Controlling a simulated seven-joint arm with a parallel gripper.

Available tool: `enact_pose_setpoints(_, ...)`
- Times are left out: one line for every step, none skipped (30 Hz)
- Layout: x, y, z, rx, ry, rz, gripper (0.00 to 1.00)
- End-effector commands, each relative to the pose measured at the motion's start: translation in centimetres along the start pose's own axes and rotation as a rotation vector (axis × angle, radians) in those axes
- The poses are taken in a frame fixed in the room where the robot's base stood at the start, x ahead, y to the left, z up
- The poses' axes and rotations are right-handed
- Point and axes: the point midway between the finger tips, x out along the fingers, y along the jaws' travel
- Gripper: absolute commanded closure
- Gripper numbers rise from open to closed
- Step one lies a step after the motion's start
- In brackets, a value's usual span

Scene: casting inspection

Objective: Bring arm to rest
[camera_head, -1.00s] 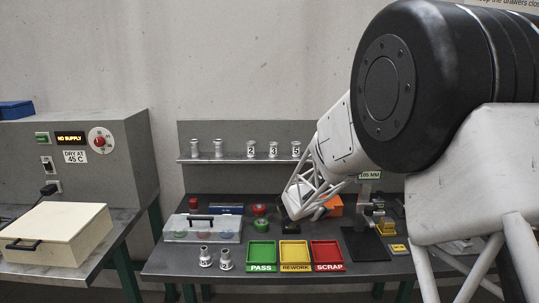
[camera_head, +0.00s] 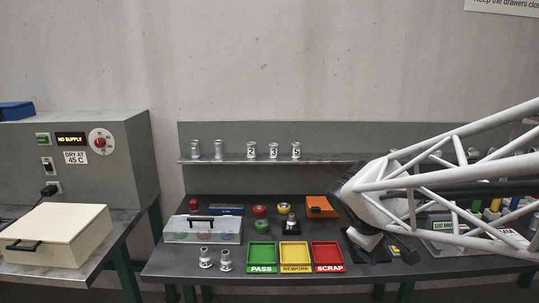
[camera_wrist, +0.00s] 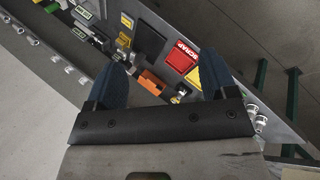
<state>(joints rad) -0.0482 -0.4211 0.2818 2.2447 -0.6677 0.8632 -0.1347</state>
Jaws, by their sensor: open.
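My gripper (camera_head: 368,242) hangs over the right part of the bench, right of the red SCRAP tray, partly hidden by my own arm. In the wrist view my gripper (camera_wrist: 163,72) shows two blue fingers spread wide with nothing between them. Apart from it, a small metal casting (camera_head: 291,218) stands upright on a dark block behind the REWORK tray. The green PASS tray (camera_head: 262,253), yellow REWORK tray (camera_head: 295,253) and red SCRAP tray (camera_head: 327,253) look empty.
Two castings (camera_head: 225,260) stand at the bench's front left, beside a clear-lidded case (camera_head: 201,229). An orange block (camera_head: 321,207) is just left of my arm. A shelf (camera_head: 240,160) holds several castings. A cream box (camera_head: 56,234) sits on the left table.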

Motion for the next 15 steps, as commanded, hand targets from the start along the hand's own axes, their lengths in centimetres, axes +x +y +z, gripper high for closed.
enact_pose_setpoints(-0.8, -1.0, 1.5, 0.062, 0.008, -0.036, 0.21)
enact_pose_setpoints(-1.2, -1.6, 2.3, 0.099, 0.012, -0.060, 0.21)
enact_pose_setpoints(-1.7, -2.5, 3.3, 0.148, 0.016, -0.093, 0.21)
enact_pose_setpoints(-2.1, -3.1, 4.1, 0.184, 0.019, -0.118, 0.21)
enact_pose_setpoints(-2.5, -3.8, 4.8, 0.221, 0.022, -0.142, 0.21)
enact_pose_setpoints(-2.9, -4.7, 5.7, 0.268, 0.027, -0.176, 0.21)
enact_pose_setpoints(-3.3, -5.4, 6.4, 0.304, 0.031, -0.201, 0.21)
enact_pose_setpoints(-3.7, -6.1, 7.0, 0.339, 0.035, -0.227, 0.21)
enact_pose_setpoints(-4.2, -7.0, 7.8, 0.383, 0.040, -0.259, 0.21)
enact_pose_setpoints(-4.5, -7.7, 8.4, 0.415, 0.044, -0.284, 0.21)
enact_pose_setpoints(-4.8, -8.3, 8.9, 0.445, 0.047, -0.307, 0.21)
enact_pose_setpoints(-5.2, -9.2, 9.5, 0.484, 0.050, -0.338, 0.21)
enact_pose_setpoints(-5.4, -9.7, 9.9, 0.509, 0.053, -0.359, 0.21)
enact_pose_setpoints(-5.7, -10.3, 10.3, 0.532, 0.056, -0.378, 0.21)
enact_pose_setpoints(-6.0, -10.8, 10.7, 0.560, 0.060, -0.401, 0.21)
